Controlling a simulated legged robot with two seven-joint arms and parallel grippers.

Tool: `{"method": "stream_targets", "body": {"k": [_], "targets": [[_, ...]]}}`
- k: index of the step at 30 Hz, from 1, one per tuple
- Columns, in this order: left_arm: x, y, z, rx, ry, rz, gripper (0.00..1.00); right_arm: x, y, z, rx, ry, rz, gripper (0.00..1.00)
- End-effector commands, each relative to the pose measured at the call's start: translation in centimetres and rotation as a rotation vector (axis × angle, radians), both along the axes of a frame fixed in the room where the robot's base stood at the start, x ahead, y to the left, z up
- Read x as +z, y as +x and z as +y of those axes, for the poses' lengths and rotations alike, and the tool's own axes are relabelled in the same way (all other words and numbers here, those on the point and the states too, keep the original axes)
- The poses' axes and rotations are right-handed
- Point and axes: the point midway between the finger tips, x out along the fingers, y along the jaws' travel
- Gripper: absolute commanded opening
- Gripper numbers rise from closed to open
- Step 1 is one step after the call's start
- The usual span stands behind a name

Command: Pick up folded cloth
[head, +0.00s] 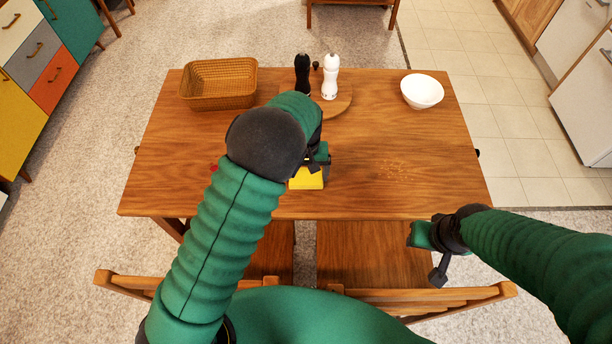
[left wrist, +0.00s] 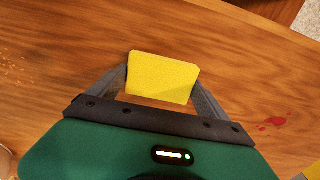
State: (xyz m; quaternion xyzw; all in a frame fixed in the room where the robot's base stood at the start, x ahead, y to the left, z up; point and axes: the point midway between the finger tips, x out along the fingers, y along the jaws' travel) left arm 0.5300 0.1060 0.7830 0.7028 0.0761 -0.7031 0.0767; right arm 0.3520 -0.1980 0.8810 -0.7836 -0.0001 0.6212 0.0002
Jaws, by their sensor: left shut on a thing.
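The folded cloth (head: 307,179) is a yellow, block-like piece at the near middle of the wooden table. It also shows in the left wrist view (left wrist: 162,77), between the two grey fingers. My left gripper (head: 316,166) is shut on it, one finger against each side. I cannot tell whether the cloth touches the table. My left arm hides part of the tabletop behind it. My right gripper (head: 433,262) hangs beyond the table's near edge at the right, over a chair; its fingers do not show clearly enough to tell their opening.
On the table (head: 390,140) stand a wicker basket (head: 219,100), a round board with a black mill (head: 302,74) and white mill (head: 330,77), and a white bowl (head: 422,94). Crumbs lie right, a red stain (left wrist: 274,123) left. Another yellow thing (left wrist: 312,170) enters the wrist view's corner.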

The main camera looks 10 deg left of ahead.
Motion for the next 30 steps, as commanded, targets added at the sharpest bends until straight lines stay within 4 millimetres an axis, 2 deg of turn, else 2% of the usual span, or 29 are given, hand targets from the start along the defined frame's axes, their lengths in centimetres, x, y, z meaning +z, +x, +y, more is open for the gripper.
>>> {"method": "stream_targets", "body": {"k": [7, 15, 17, 30], "targets": [[0.9, 0.0, 0.0, 0.000, 0.000, 0.000, 0.49, 0.9, 0.0, 0.0, 0.000, 0.000, 0.000, 0.36], [4.7, 0.0, 0.0, 0.001, 0.001, 0.000, 0.49, 4.7, 0.0, 0.0, 0.000, 0.000, 0.000, 0.36], [4.2, -1.6, -0.4, -0.001, 0.000, 0.003, 0.49, 4.6, 0.0, 0.0, 0.000, 0.000, -0.001, 0.36], [5.1, -12.1, -2.5, -0.002, 0.001, 0.002, 0.49, 8.3, 0.0, 0.0, 0.000, 0.000, 0.000, 0.36]]}}
